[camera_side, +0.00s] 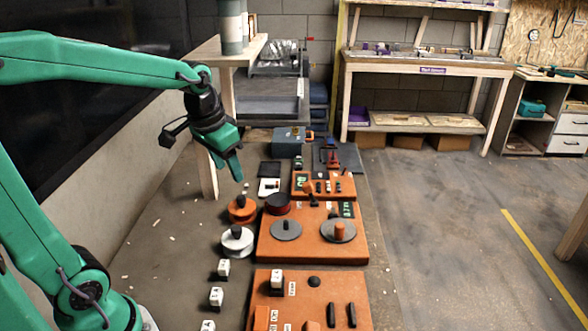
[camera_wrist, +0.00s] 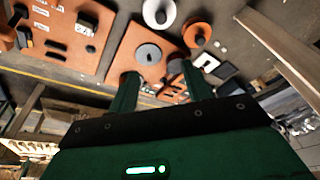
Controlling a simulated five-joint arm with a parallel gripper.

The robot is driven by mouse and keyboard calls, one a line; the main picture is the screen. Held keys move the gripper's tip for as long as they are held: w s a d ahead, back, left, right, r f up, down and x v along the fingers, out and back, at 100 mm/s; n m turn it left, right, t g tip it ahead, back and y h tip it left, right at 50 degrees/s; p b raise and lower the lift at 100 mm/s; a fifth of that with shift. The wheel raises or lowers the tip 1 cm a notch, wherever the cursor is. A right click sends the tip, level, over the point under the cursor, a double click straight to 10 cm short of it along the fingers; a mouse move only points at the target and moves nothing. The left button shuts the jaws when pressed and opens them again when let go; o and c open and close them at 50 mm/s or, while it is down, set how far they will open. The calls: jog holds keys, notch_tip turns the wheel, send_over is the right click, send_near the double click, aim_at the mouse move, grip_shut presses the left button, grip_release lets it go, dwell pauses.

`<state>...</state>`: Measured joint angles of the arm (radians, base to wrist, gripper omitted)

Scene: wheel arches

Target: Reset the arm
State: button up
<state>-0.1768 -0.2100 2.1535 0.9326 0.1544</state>
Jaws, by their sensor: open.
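My gripper (camera_side: 228,165) hangs from my green arm in the side view, in the air above the table's far left part. It points down and touches nothing. In the wrist view my gripper (camera_wrist: 157,88) shows two green fingers spread apart with nothing between them. The orange spool also shows in the wrist view (camera_wrist: 196,35), as does the white spool (camera_wrist: 160,14).
An orange board (camera_side: 310,251) with two grey discs lies mid-table. Another orange board (camera_side: 320,285) with black knobs lies in front. White numbered blocks (camera_side: 216,297) stand along the left. A smaller orange panel (camera_side: 324,186) and a blue-grey box (camera_side: 288,141) stand farther back.

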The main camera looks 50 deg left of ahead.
jog(key=s+d+t, duration=0.1)
jog(key=s+d, duration=0.2)
jog(key=s, duration=0.2)
jog(key=s+d+r+t, duration=0.1)
jog(key=s+d, duration=0.2)
jog(key=s, duration=0.2)
jog(key=shift+s+t+h, duration=0.3)
jog(key=shift+s, duration=0.1)
dwell(0.6)
